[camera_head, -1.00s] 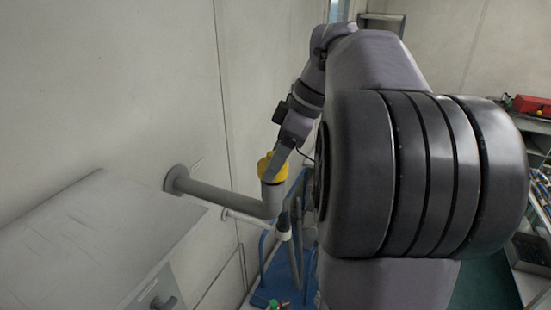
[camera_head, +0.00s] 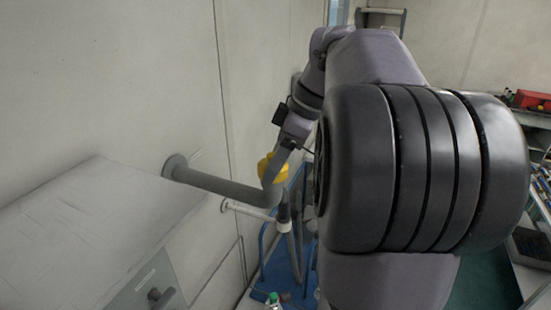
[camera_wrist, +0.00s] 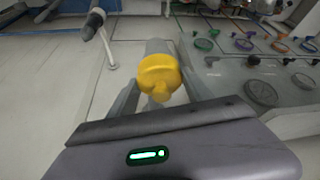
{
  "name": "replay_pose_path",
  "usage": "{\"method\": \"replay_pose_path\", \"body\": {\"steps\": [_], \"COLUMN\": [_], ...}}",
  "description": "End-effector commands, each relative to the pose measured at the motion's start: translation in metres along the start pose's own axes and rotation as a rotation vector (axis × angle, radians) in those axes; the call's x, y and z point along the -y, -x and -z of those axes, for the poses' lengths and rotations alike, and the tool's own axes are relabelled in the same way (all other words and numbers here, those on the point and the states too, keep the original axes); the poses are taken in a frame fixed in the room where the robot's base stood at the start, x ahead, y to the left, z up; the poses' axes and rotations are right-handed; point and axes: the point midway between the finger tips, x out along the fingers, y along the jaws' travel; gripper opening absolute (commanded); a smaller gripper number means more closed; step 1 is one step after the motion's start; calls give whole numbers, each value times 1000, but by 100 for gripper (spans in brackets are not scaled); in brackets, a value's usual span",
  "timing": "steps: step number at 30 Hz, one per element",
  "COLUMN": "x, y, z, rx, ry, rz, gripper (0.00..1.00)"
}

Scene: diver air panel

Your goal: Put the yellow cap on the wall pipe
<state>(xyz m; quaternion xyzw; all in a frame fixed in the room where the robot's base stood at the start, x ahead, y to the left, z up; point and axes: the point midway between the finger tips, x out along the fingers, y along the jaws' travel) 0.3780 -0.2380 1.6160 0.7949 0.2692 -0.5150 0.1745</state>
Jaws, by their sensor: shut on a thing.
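The yellow cap (camera_wrist: 158,76) is between the two fingers of my gripper (camera_wrist: 160,98) in the wrist view, its narrow knob toward me. My gripper is shut on it. A grey pipe section (camera_wrist: 157,47) shows directly behind the cap. In the head view the cap (camera_head: 267,164) is partly hidden by my gripper (camera_head: 272,172). It is at the free end of the grey wall pipe (camera_head: 225,187), which runs out from a round wall flange. The finger hides where cap and pipe end meet, so I cannot tell whether the cap is seated.
A pale cabinet (camera_head: 85,235) stands against the wall at lower left. A thinner white pipe (camera_head: 247,210) and a blue frame (camera_head: 262,262) are below the wall pipe. The wrist view shows a panel (camera_wrist: 255,75) with several coloured knobs at right.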

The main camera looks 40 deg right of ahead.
Motion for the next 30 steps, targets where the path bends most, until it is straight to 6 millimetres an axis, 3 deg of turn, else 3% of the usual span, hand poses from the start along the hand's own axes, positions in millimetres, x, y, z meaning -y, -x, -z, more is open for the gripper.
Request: {"method": "replay_pose_path", "body": {"steps": [1, 4, 5, 13, 16, 20, 30], "x": [0, 0, 0, 0, 0, -1, -1], "y": [-2, 0, 0, 0, 10, 43, 148], "z": [-1, 0, 0, 0, 0, 1, 2], "rx": [0, 0, 0, 0, 0, -1, -1], "ry": [0, 0, 0, 0, 0, -2, -2], "rz": [0, 0, 0, 0, -1, -4, -2], "gripper": [62, 82, 83, 83, 83, 83, 83]}}
